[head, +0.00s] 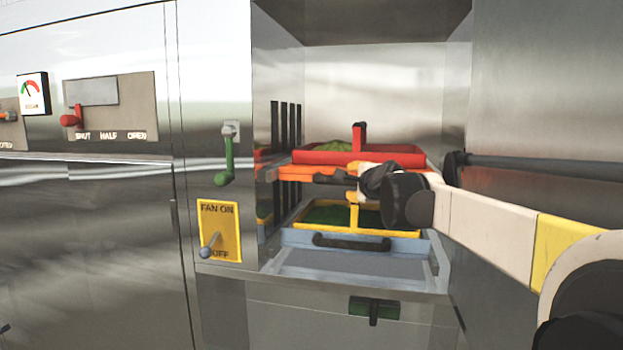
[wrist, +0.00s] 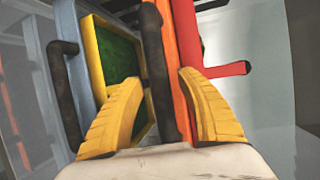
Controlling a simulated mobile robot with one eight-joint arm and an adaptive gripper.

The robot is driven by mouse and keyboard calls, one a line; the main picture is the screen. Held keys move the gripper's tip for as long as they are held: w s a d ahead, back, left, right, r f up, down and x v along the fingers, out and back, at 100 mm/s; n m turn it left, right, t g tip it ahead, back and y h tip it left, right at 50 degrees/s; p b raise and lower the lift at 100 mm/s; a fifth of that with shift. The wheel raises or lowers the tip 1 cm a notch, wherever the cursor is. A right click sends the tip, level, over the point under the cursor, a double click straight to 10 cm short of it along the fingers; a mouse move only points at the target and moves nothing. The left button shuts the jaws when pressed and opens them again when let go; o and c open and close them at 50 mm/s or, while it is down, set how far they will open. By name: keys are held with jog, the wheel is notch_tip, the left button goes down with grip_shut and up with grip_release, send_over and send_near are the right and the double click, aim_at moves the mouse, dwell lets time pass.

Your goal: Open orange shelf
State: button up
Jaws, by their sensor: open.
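The orange shelf (head: 296,172) is a thin orange tray level in the steel alcove in the head view, with a red tray (head: 400,160) on top. Its front edge shows as an upright orange strip (wrist: 187,40) in the wrist view. My gripper (head: 352,183) is at the shelf's front, partly hiding it. In the wrist view my yellow fingers (wrist: 160,82) are open, one on each side of the shelf's black handle (wrist: 156,50). I cannot tell whether they touch it.
Below is a yellow tray (head: 317,230) of green powder above a blue-grey shelf (head: 290,262) with a black handle (head: 350,243). A green lever (head: 228,165) and yellow fan switch plate (head: 219,228) are left. A dark bar (head: 540,165) is right.

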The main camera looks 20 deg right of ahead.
jog(key=shift+w+d, duration=0.1)
jog(key=shift+w, duration=0.2)
jog(key=shift+s, duration=0.1)
grip_shut()
jog(key=shift+s+f, duration=0.1)
